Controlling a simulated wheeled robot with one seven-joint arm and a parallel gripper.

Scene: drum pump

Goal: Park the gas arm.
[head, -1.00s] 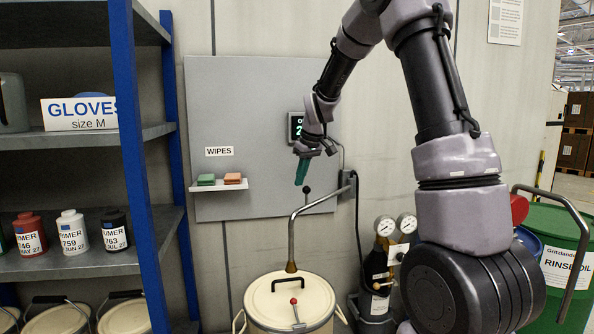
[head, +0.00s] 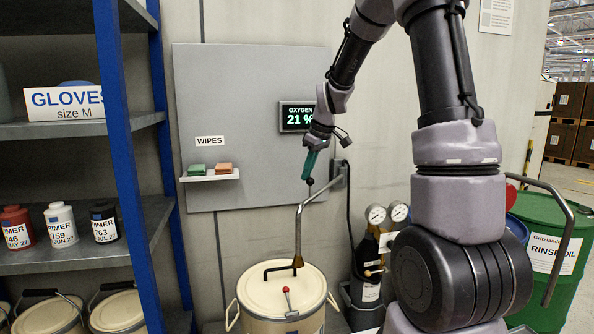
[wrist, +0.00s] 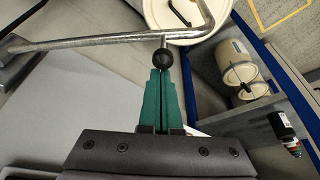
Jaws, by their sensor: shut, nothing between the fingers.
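The gas arm (head: 299,222) is a bent metal tube on a wall bracket (head: 340,171). It reaches left and then down to a small brass-coloured cone (head: 298,261), which shows over the back of the cream drum's lid (head: 256,291). A dark ball knob (head: 309,181) stands up on the arm; it also shows in the wrist view (wrist: 163,57). My gripper (head: 307,177) has green fingers, shut and empty, with their tips right at the knob. In the wrist view the fingertips (wrist: 160,72) lie just beside the ball; whether they touch it I cannot tell.
An oxygen display (head: 297,117) reading 21 % and a wipes shelf (head: 210,176) are on the wall panel. Gauges (head: 387,214) stand right of the bracket. A blue-framed shelf rack (head: 127,170) is at left, a green rinse oil drum (head: 555,257) at right.

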